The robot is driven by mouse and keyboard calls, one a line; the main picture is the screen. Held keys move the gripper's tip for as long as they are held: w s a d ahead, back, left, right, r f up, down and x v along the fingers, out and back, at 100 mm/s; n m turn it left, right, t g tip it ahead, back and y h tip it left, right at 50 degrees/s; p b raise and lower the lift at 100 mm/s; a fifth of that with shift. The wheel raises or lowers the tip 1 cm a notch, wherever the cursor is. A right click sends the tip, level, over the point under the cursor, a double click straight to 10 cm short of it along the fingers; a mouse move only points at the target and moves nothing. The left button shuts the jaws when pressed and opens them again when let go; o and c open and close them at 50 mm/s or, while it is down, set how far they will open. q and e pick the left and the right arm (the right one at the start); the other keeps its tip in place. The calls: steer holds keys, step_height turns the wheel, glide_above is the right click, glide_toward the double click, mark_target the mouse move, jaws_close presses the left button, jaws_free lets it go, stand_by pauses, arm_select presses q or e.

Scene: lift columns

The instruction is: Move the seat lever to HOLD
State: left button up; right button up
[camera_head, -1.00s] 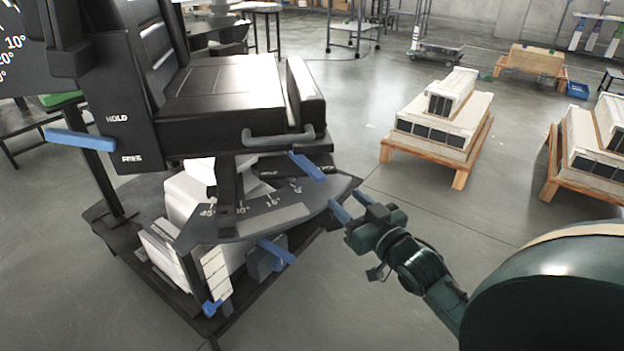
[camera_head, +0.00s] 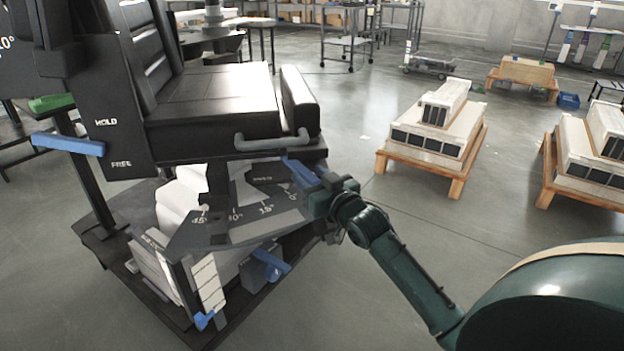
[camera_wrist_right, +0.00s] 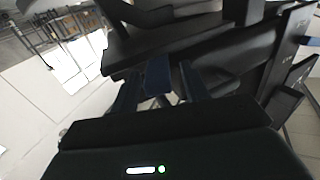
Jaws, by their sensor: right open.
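A blue lever (camera_head: 289,162) sticks out under the front of the black seat (camera_head: 215,92), above a plate marked with degrees. My right gripper (camera_head: 306,178) is at this lever, with its blue fingers open. In the right wrist view, the blue lever (camera_wrist_right: 157,76) lies between the two fingers (camera_wrist_right: 158,88); I cannot tell whether they touch it. The lever's markings are unclear. Another blue lever (camera_head: 68,144) stands out at the left, beside a black panel (camera_head: 117,140) lettered HOLD above and FREE below. Its height is between the two words. My left gripper is out of view.
A grey handle bar (camera_head: 270,143) is just above the gripper. The degree plate (camera_head: 240,222) lies below it, with a lower blue lever (camera_head: 270,262) beneath. Pallets with white units (camera_head: 440,130) stand to the right. The floor between is clear.

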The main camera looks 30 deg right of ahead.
jaws_close()
stand_by(0.4)
